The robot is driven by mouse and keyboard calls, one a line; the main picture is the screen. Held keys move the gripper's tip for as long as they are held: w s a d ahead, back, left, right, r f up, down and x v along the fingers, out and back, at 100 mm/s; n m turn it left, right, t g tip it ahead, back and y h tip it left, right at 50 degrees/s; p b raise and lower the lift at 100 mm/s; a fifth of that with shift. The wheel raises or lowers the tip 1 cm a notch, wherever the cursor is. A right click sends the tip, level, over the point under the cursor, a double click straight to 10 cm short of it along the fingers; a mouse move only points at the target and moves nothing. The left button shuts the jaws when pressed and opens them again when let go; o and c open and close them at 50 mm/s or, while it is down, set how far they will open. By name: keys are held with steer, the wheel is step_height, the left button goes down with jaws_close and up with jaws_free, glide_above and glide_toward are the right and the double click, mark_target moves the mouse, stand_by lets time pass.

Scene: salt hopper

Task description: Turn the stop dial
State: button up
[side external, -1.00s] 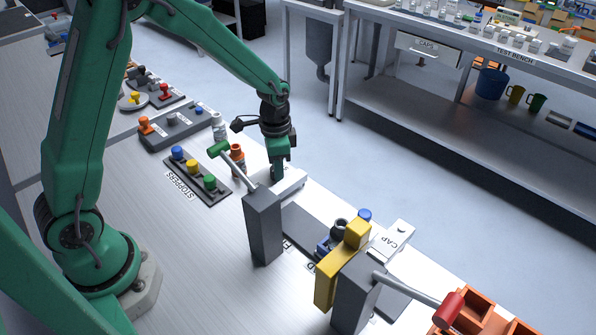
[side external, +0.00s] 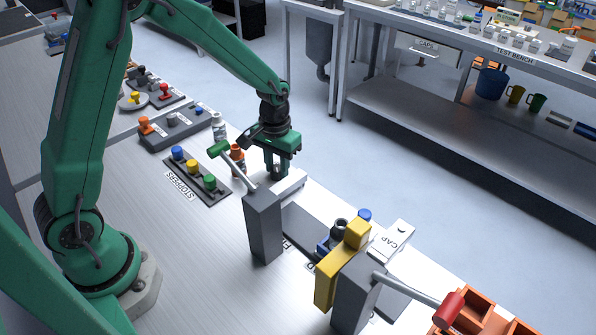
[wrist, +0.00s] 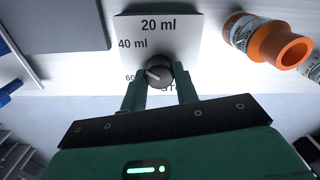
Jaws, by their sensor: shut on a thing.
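The stop dial (wrist: 159,69) is a small dark round knob with a pale pointer line, set on a white plate (wrist: 186,38) marked 20 ml, 40 ml and a partly covered 60. The pointer line lies toward the left side, near the 60 mark. My gripper (wrist: 160,84) is shut on the dial, with one green finger on each side of it. A label below the dial is mostly hidden by the fingers. In the side external view my gripper (side external: 278,172) points down over the plate behind the dark post, and the dial is hidden there.
A dark post with a green-handled lever (side external: 219,149) stands close in front of my gripper. An orange-topped bottle (side external: 237,153) is beside it, and the stoppers rack (side external: 194,174) lies to the left. A yellow block (side external: 343,262) stands to the right.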

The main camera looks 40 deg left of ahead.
mark_target(277, 167)
steer(key=shift+n, duration=0.3)
steer(key=o, duration=1)
steer(key=shift+r, duration=0.1)
step_height(277, 167, up, 6)
steer(key=shift+r, duration=0.85)
steer(key=shift+r, duration=0.1)
